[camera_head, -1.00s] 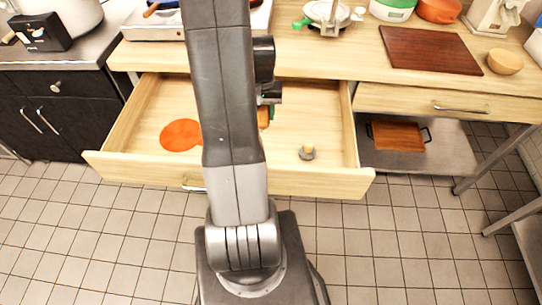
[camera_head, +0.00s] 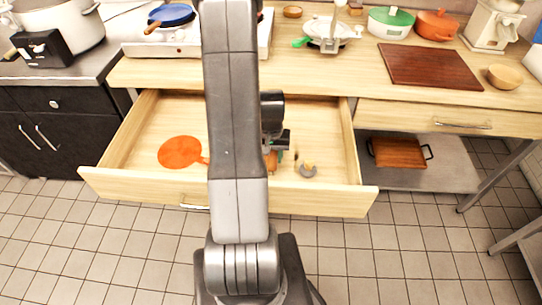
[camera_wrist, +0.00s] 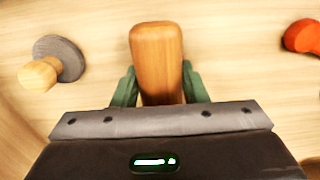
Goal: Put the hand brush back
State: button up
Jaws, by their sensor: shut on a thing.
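My gripper (camera_wrist: 158,88) has its green fingers closed on both sides of a wooden handle, which I take to be the hand brush (camera_wrist: 157,55). The handle's rounded end points to the top of the wrist view, and no bristles show. In the head view my gripper (camera_head: 278,148) is over the open drawer (camera_head: 135,185), partly hidden by my arm. A bit of the brown handle (camera_head: 270,162) shows under it. I cannot tell whether the brush touches the drawer floor.
In the drawer, a grey disc with a wooden knob (camera_head: 308,171) lies to the right of my gripper and an orange round thing (camera_head: 180,152) to the left. The counter holds a dark cutting board (camera_head: 430,66), a wooden bowl (camera_head: 503,76) and several pots.

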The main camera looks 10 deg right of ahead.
jog(key=shift+f, duration=0.2)
jog(key=shift+f, duration=0.15)
jog(key=o, duration=1)
notch_tip(320, 180, up, 12)
jog(key=shift+r+p, duration=0.25)
jog(key=shift+p, duration=0.05)
